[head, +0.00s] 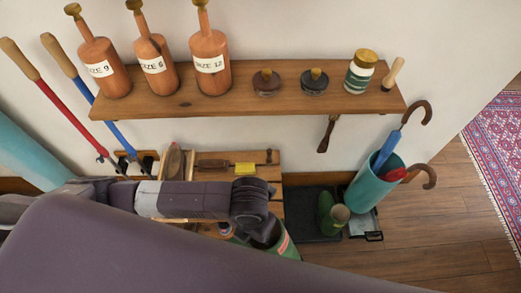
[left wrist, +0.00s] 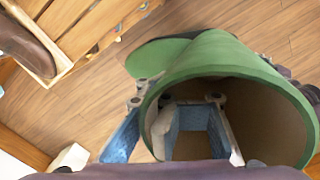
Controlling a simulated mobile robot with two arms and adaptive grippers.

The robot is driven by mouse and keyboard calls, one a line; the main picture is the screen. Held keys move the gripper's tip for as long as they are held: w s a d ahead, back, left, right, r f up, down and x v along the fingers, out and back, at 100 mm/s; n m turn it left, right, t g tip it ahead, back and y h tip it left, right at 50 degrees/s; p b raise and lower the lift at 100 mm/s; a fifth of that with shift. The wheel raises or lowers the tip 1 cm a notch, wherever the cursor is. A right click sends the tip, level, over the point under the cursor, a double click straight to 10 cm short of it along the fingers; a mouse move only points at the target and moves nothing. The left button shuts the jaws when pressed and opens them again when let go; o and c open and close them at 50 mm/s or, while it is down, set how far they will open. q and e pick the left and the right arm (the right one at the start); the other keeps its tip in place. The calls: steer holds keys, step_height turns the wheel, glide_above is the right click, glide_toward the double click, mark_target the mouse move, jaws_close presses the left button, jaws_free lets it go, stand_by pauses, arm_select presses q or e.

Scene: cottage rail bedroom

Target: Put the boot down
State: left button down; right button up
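A green boot (head: 284,246) is at the end of my left arm, beside the wooden bench, partly hidden by the arm. In the left wrist view the boot (left wrist: 215,57) shows its open top facing the camera. My left gripper (left wrist: 150,103) is shut on the boot's wall, with one blue-padded finger outside the rim and another part inside the shaft. Wood floor shows around the boot; its height above the floor is unclear. A second green boot (head: 328,214) is on the dark tray (head: 308,231). My right gripper is not in view.
A teal umbrella stand (head: 371,187) holding umbrellas is right of the tray. The bench (head: 269,172) carries brushes and a yellow block (head: 245,169). Open floor (head: 440,235) lies to the right.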

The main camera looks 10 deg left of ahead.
arm_select(q)
steer(key=shift+s, duration=0.15)
steer(key=shift+r, duration=0.1)
steer(key=w+a+r+m, duration=0.3)
steer(key=r+m, duration=0.5)
steer(key=m, duration=0.3)
steer(key=w+a+r+m, duration=0.4)
steer(key=r+m, duration=0.4)
steer(key=m, duration=0.3)
steer(key=w+a+r+m, duration=0.3)
steer(key=a+r+m, duration=0.1)
steer(key=r+m, duration=0.5)
steer(key=shift+w+m, duration=0.4)
steer(key=shift+m, duration=0.6)
steer(key=shift+s, duration=0.1)
